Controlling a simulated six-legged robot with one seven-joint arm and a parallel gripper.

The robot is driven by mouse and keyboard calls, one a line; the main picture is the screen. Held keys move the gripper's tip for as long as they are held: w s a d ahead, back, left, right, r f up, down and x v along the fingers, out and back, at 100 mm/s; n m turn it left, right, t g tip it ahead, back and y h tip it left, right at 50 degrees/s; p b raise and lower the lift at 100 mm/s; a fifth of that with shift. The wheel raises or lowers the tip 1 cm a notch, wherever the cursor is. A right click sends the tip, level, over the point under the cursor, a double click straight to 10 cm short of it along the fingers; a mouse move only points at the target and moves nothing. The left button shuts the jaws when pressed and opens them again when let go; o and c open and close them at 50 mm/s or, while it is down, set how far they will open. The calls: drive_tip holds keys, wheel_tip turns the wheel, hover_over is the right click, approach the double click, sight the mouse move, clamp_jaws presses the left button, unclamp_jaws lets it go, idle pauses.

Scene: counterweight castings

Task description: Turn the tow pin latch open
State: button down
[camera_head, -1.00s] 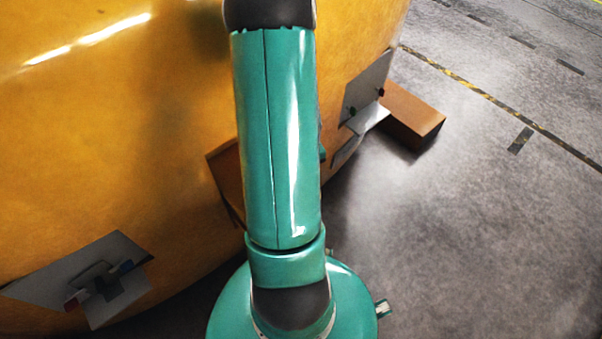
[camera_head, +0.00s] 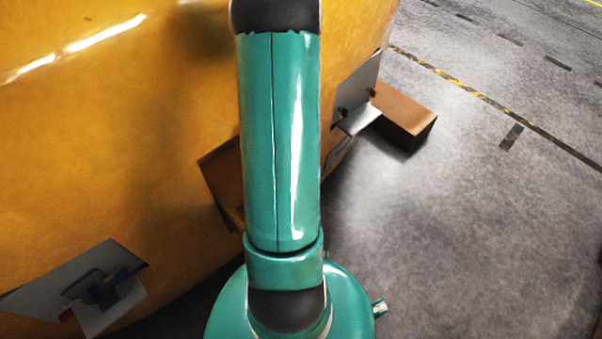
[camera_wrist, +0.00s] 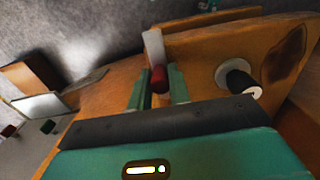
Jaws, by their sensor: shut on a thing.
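In the wrist view, the tow pin latch shows as a pale grey bar (camera_wrist: 153,45) with a red grip (camera_wrist: 158,79) at its near end. My gripper (camera_wrist: 159,86) has its two green fingers on either side of the red grip and is shut on it. The grip's lower end is hidden behind my gripper's dark body. To the right, a black knob (camera_wrist: 240,84) sticks out of a pale round collar. In the head view my arm covers the middle, and neither gripper nor latch shows.
The large yellow casting (camera_head: 120,140) fills the left of the head view. A grey bracket (camera_head: 60,285) with a dark handle is at lower left. Another grey bracket (camera_head: 357,119) and a brown block (camera_head: 402,120) stand right of my arm. The floor (camera_head: 480,230) at right is clear.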

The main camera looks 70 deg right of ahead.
drive_tip(key=c, duration=1.3)
unclamp_jaws()
wheel_tip(320, 180, up, 14)
drive_tip(key=shift+s+f, duration=0.1)
drive_tip(key=shift+s, duration=0.05)
